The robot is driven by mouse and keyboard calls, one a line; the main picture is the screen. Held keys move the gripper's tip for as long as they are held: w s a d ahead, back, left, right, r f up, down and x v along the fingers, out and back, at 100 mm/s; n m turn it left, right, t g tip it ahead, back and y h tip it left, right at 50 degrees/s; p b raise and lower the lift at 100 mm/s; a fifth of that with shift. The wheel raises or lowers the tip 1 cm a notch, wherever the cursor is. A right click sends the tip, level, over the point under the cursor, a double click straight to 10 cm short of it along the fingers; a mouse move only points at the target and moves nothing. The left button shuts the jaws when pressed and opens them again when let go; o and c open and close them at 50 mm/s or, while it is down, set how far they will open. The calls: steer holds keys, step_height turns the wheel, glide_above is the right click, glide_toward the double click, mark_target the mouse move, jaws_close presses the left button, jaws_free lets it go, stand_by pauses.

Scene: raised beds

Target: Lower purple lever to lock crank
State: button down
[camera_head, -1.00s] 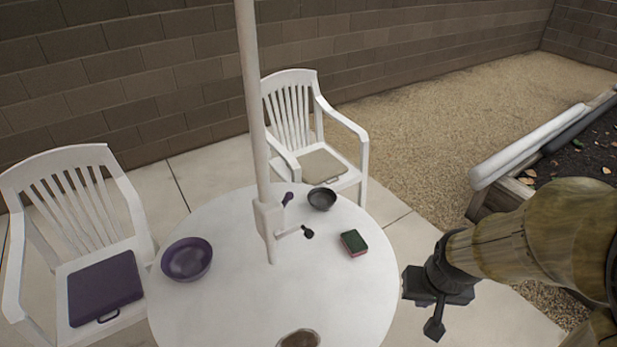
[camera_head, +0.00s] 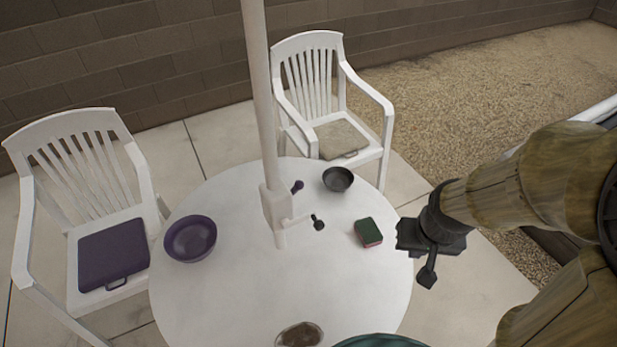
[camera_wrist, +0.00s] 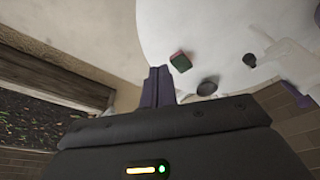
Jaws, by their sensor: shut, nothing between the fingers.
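The purple lever (camera_head: 298,186) is a short stub at the upper right side of the white housing (camera_head: 276,206) on the umbrella pole. It tilts up and to the right. The crank (camera_head: 318,222) sticks out from the lower right side of the housing and ends in a black knob. The knob also shows in the wrist view (camera_wrist: 249,60). My gripper (camera_head: 427,277) is beyond the table's right edge, well apart from the lever and crank. In the wrist view its fingers (camera_wrist: 158,86) are together and empty.
On the round white table (camera_head: 225,300) are a purple bowl (camera_head: 190,239), a dark bowl (camera_head: 338,179), a green and red sponge (camera_head: 368,232) and a brownish dish (camera_head: 299,335). White chairs stand left (camera_head: 75,150) and behind (camera_head: 308,65). The pole (camera_head: 261,100) rises mid-table.

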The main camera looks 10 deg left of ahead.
mark_target(296, 189)
steer(key=w+a+f+m+t+y+p, duration=0.1)
steer(key=w+t+p, duration=0.1)
steer(key=w, duration=0.6)
steer(key=w+a+f+m+t+y+p, duration=0.1)
steer(key=w+a+t+y+p, duration=0.1)
steer(key=w, duration=0.7)
steer(key=a+r+m+g+y+p, duration=0.1)
steer(key=a+r+m+y+p, duration=0.1)
steer(key=a+y, duration=0.9)
steer(key=shift+a+m+g+y+p, duration=0.15)
steer(key=shift+m+g+y+p, duration=0.15)
steer(key=shift+m+y+p, duration=0.25)
steer(key=shift+w+a, duration=0.1)
steer(key=a+f+p, duration=0.1)
steer(key=a+p, duration=0.3)
steer(key=a, duration=0.5)
steer(key=shift+s+f, duration=0.15)
steer(key=shift+s, duration=0.3)
